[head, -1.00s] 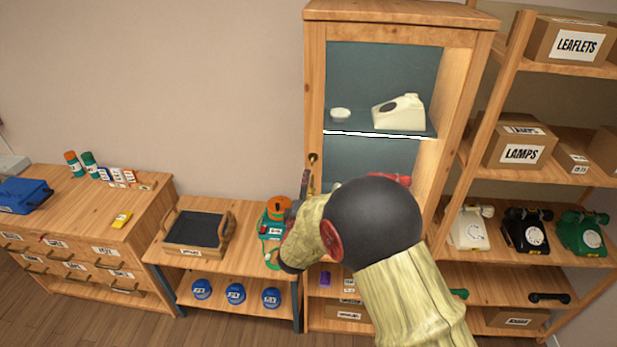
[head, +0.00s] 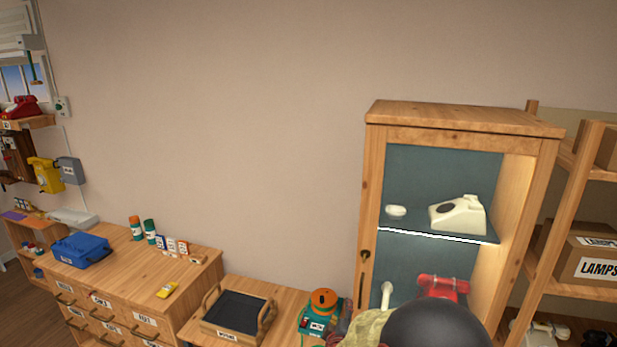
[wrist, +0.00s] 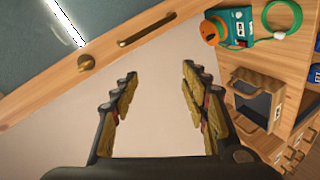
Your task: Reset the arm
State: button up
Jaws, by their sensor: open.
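My gripper (wrist: 160,105) is open and empty in the wrist view, with bare wall showing between its fingers. Above the fingers is the wooden cabinet edge with a round knob (wrist: 86,62) and a bar handle (wrist: 147,29); the gripper appears apart from both. In the head view my arm is at the bottom, in front of the lower part of the glass-fronted cabinet (head: 375,150). The gripper fingers are hidden there. A cream phone (head: 458,215) and a small white dish (head: 396,211) stand on the cabinet's lit shelf. A red phone (head: 442,286) is below, partly hidden by my arm.
A dark-lined wooden tray (head: 205,326) and a teal device with an orange top (head: 322,302) stand on the low bench left of the cabinet. Shelving with boxes (head: 590,265) is at right. The wall above the bench is clear.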

jog(key=s+a+f+m+g+y+b, duration=0.1)
jog(key=s+a+f+m+g+y, duration=0.2)
jog(key=s, duration=0.5)
jog(key=s+a+f+m+g+y+b, duration=0.1)
jog(key=s+a+m+g, duration=0.1)
jog(key=s+g, duration=0.4)
jog(key=s+d+r+m+b, duration=0.2)
jog(key=s+d+r, duration=0.2)
jog(key=s, duration=0.5)
jog(key=s+d+r+m+h+b, duration=0.1)
jog(key=s+d+r+m+b, duration=0.1)
jog(key=s, duration=0.7)
jog(key=s+d+r+m+b, duration=0.2)
jog(key=s+d+r+b, duration=0.2)
jog(key=s, duration=0.5)
notch_tip(320, 180, up, 3)
jog(key=d, duration=0.2)
jog(key=shift+s+d+r+t+h, duration=0.15)
jog(key=shift+s+d+t+h, duration=0.15)
jog(key=shift+d, duration=0.1)
